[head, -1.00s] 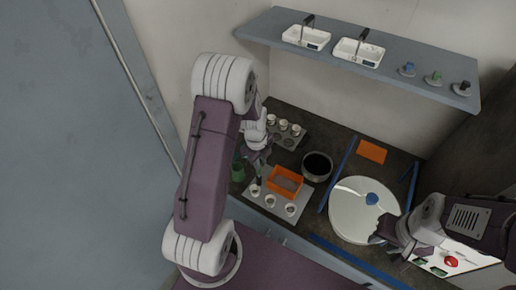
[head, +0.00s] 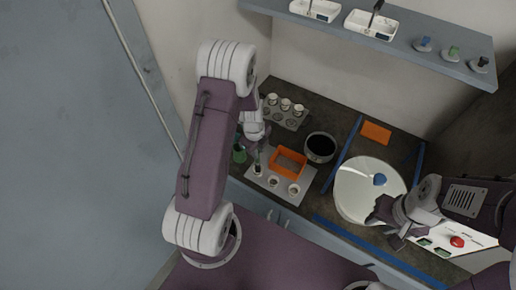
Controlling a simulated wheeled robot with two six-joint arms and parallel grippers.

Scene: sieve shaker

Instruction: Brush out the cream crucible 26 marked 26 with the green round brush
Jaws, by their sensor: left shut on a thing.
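My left gripper (head: 256,148) is over the left end of a pale plate (head: 270,196). It is shut on a thin, dark upright thing that looks like the round brush (head: 257,159); its green colour is hard to make out. The brush's lower end is at or just above the leftmost cream crucible (head: 257,171); I cannot tell whether it is inside. Two more cream crucibles, one in the middle (head: 273,183) and one at the right (head: 293,188), stand on the plate. No number is legible. My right gripper (head: 380,218) is at the white disc's front edge, its jaws unclear.
An orange open box (head: 289,163) sits behind the crucibles. A rack (head: 290,121) with several cups and a dark bowl (head: 320,148) stand further back. A green vessel (head: 239,156) is left of the plate. Blue strips border the white disc (head: 352,185). A shelf (head: 400,52) overhangs the back.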

